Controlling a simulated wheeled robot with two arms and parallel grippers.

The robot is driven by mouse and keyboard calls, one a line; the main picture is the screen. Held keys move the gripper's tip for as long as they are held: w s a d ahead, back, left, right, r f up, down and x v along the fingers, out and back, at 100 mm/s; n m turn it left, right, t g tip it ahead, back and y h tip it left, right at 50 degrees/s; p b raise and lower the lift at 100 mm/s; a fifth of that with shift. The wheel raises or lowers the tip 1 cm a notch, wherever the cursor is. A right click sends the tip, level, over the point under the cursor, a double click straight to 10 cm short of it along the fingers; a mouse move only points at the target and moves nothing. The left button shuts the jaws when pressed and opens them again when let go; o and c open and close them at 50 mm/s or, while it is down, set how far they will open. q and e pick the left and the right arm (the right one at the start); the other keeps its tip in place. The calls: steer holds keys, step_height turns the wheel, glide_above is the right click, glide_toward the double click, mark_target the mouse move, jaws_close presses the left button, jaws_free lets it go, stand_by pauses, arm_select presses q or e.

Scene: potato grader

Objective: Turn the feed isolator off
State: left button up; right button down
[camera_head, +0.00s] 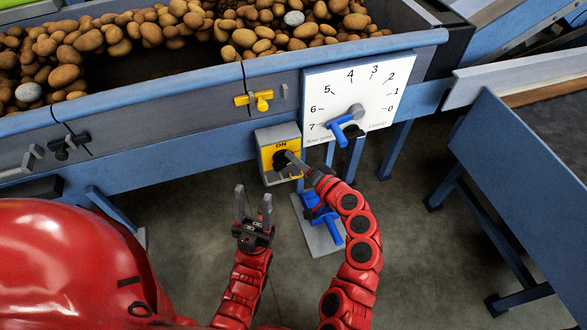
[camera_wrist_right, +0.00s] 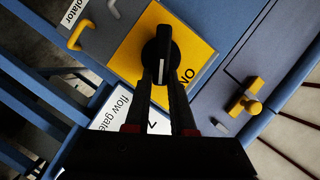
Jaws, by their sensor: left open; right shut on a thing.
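The feed isolator is a grey box with a yellow face (camera_head: 268,153) under the conveyor edge, marked ON above its black knob (camera_head: 281,161). In the right wrist view the knob (camera_wrist_right: 156,52) stands on the yellow plate (camera_wrist_right: 194,53). Its white mark points down the picture, with ON to its lower right. My right gripper (camera_head: 291,158) is shut on the knob; its two fingers (camera_wrist_right: 160,85) lie on either side of it. Any OFF marking is hidden or out of view. My left gripper (camera_head: 253,205) is open and empty, left of and below the isolator.
A white flow gate dial (camera_head: 357,95) with a blue pointer handle is right above the isolator. A yellow handle (camera_head: 261,99) is above it, and a blue-handled device (camera_head: 320,214) stands below. A blue table-like frame (camera_head: 520,165) is at right.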

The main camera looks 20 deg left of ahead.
steer(key=shift+w+d+f+m+y+b, duration=0.1)
steer(key=shift+f+m+y+b, duration=0.3)
steer(key=shift+m+b, duration=0.6)
steer(key=shift+d+f+m+y+b, duration=0.1)
steer(key=shift+f+m+y+b, duration=0.25)
steer(key=shift+m+b, duration=0.6)
steer(key=shift+w+f+m+y+b, duration=0.1)
steer(key=shift+f+m+y+b, duration=0.1)
steer(key=shift+m+y+b, duration=0.6)
steer(key=shift+h+b, duration=0.25)
steer(key=shift+b, duration=0.15)
steer(key=c, duration=0.8)
jaws_free()
steer(key=shift+o, duration=0.2)
steer(key=shift+s+d, duration=0.1)
steer(key=b+v, duration=0.1)
steer(key=v, duration=1.6)
steer(key=shift+s+f, duration=0.25)
